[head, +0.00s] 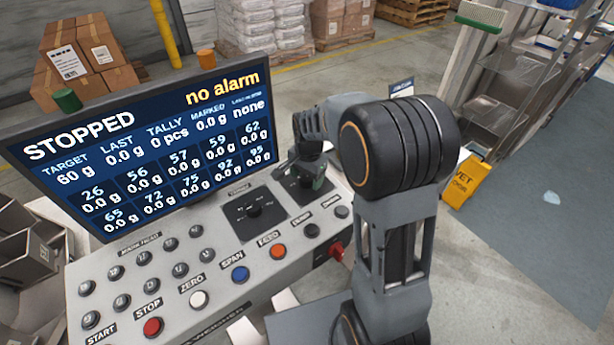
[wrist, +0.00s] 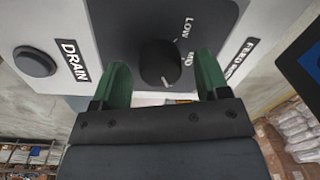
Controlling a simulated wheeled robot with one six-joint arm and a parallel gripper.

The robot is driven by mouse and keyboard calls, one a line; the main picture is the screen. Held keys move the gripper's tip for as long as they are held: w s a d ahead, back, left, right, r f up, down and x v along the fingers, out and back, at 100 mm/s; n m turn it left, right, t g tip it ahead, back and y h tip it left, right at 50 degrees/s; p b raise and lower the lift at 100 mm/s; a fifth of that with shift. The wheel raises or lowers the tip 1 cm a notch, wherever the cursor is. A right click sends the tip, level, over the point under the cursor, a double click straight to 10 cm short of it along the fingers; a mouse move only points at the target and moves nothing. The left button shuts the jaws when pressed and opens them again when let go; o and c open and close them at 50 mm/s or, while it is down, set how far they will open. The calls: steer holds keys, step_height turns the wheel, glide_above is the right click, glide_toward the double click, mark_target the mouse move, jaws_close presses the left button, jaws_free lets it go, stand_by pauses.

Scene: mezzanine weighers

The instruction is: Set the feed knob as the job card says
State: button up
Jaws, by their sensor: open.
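The feed knob (wrist: 160,62) is a round black knob on a dark plate in the wrist view. LOW and MID are printed to its right; a pale mark shows at its lower edge. The pointer's setting is not clear. My gripper (wrist: 162,68) is open, its green fingers on either side of the knob with gaps visible. In the head view my gripper (head: 314,180) is over the right dark plate of the console (head: 215,263), largely hiding the knob. A small white card (head: 402,88) stands behind my arm, its text unreadable.
The screen (head: 150,130) reads STOPPED, no alarm, target 60 g. Another black knob (head: 254,209) sits to the left. The DRAIN button (wrist: 36,62) is beside the plate. Coloured buttons line the front, with a red knob (head: 337,250) at right. A yellow sign (head: 468,182) stands on the floor.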

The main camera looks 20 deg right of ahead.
steer(key=shift+f, duration=0.35)
steer(key=c, duration=0.9)
